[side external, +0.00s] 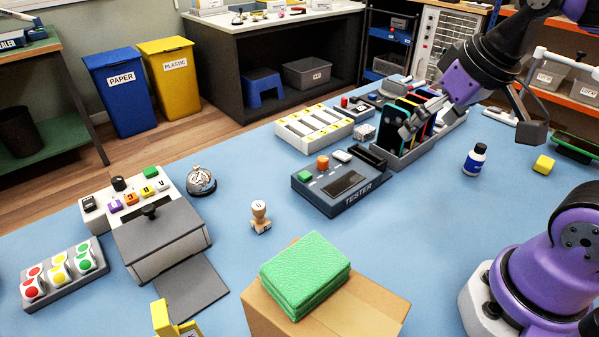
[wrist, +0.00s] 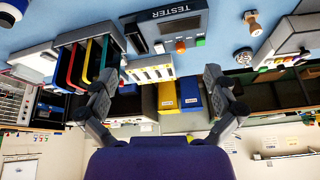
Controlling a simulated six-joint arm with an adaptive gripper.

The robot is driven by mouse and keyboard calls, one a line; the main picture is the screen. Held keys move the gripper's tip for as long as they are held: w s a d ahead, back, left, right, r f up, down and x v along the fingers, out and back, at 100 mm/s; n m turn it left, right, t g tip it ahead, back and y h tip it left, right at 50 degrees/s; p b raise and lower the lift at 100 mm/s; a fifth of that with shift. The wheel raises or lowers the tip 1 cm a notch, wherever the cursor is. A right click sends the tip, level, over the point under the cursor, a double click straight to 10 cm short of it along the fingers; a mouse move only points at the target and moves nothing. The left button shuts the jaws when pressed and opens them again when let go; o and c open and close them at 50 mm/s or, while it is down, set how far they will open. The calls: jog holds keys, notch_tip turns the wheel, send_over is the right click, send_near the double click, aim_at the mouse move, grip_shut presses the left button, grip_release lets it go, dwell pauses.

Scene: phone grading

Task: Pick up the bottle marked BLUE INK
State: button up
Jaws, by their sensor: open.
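The label's writing is too small to read. In the wrist view, part of a dark bottle with a pale band (wrist: 14,10) shows at the top left corner. My gripper (side external: 420,122) is over the phone rack, left of the bottle and apart from it. In the wrist view its two fingers (wrist: 165,103) are spread wide with nothing between them.
The phone rack (side external: 405,160) with upright coloured phones stands beneath my gripper. A grey tester (side external: 318,198) is to its left. A yellow cube (side external: 544,163) lies right of the bottle. A cardboard box (side external: 375,310) with green cloths (side external: 305,270) stands in front.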

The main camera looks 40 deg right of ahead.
jog(key=a+n, duration=0.1)
jog(key=s+a+f+n, duration=0.1)
jog(key=shift+s+a+f+t+y, duration=0.2)
jog(key=shift+a+f+t+y, duration=0.1)
jog(key=c, duration=0.3)
